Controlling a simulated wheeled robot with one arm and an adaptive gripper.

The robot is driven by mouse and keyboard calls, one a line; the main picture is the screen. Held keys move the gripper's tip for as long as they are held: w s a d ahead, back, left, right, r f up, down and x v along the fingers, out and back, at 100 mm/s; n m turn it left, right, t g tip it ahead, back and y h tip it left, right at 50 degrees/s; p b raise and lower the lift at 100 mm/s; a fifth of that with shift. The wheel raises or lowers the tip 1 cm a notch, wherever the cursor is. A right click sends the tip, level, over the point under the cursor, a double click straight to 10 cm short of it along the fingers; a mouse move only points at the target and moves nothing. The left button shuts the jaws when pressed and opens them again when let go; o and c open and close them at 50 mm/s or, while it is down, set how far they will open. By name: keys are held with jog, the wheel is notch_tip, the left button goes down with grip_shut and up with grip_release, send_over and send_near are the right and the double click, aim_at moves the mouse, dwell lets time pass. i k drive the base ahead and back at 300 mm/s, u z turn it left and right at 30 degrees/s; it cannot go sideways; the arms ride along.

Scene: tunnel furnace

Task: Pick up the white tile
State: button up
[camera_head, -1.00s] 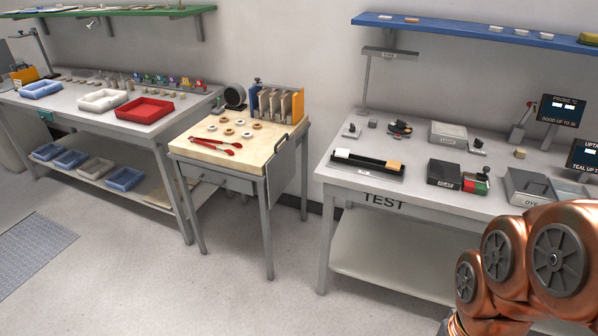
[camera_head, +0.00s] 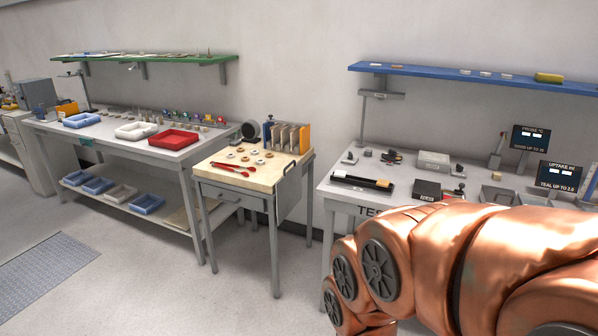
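A small white block, possibly the white tile (camera_head: 339,174), shows at the left end of a long black holder (camera_head: 360,181) on the test bench. An orange-tan block (camera_head: 383,184) is at the holder's right end. Several small pale flat pieces (camera_head: 485,73) lie on the blue wall shelf (camera_head: 420,71); I cannot tell if one of them is the white tile. My copper arm fills the lower right and hides part of the test bench. My gripper is out of view.
A wooden-topped cart (camera_head: 268,180) with red tongs (camera_head: 230,169) and several small rings stands in the middle. The left bench holds blue, white and red trays (camera_head: 174,140). A grey box (camera_head: 433,160) is on the test bench. Floor in front of the left bench and cart is clear.

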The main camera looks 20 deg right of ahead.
aim_at(341, 174)
jog(key=u, duration=0.65)
jog(key=i, duration=2.7)
jog(key=z, duration=1.4)
jog(key=i, duration=0.7)
jog(key=z, duration=0.7)
